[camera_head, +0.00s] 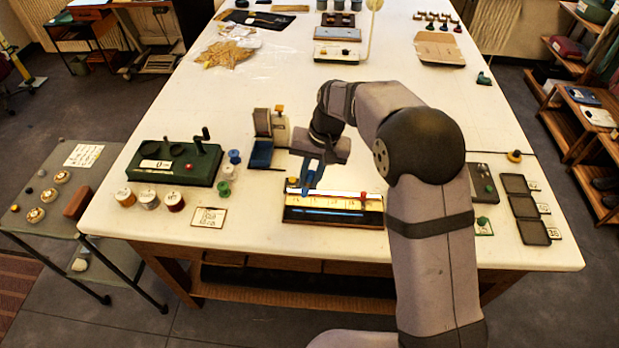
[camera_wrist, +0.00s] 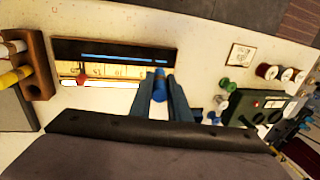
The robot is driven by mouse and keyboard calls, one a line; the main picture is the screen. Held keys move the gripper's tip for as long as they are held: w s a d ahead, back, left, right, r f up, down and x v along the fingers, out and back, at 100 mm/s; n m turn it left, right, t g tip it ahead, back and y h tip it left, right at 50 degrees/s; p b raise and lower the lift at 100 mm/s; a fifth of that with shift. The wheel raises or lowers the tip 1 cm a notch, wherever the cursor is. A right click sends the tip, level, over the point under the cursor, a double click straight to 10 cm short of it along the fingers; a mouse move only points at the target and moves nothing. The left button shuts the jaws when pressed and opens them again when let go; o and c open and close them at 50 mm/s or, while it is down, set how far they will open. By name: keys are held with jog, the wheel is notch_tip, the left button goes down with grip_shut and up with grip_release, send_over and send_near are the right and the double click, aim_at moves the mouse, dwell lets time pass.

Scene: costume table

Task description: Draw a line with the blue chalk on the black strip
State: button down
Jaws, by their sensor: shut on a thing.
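The black strip (camera_head: 350,221) lies along the front edge of a yellow ruled board (camera_head: 345,203). A blue line runs lengthwise along most of the strip (camera_wrist: 60,48), and it shows clearly in the wrist view (camera_wrist: 125,59). My gripper (camera_head: 307,188) is above the left end of the board. In the wrist view my gripper (camera_wrist: 160,90) is shut on the blue chalk (camera_wrist: 159,83), which sits between the fingertips. The chalk's end appears close to the strip's edge, near one end of the line. I cannot tell whether it touches anything.
A brown holder (camera_wrist: 38,62) with yellow and white sticks stands beside the board. A green device (camera_head: 175,162), several spools (camera_head: 149,199) and a small card (camera_head: 209,217) are left of the board. Dark trays (camera_head: 525,205) lie to the right. The white table's middle is mostly clear.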

jog(key=shift+f+b, duration=2.2)
jog(key=shift+f, duration=0.6)
jog(key=shift+f, duration=0.75)
jog(key=shift+d+r, duration=0.1)
jog(key=shift+r, duration=0.05)
jog(key=shift+r, duration=0.1)
dwell(0.4)
jog(key=shift+r+p, duration=2.55)
jog(key=shift+r, duration=0.35)
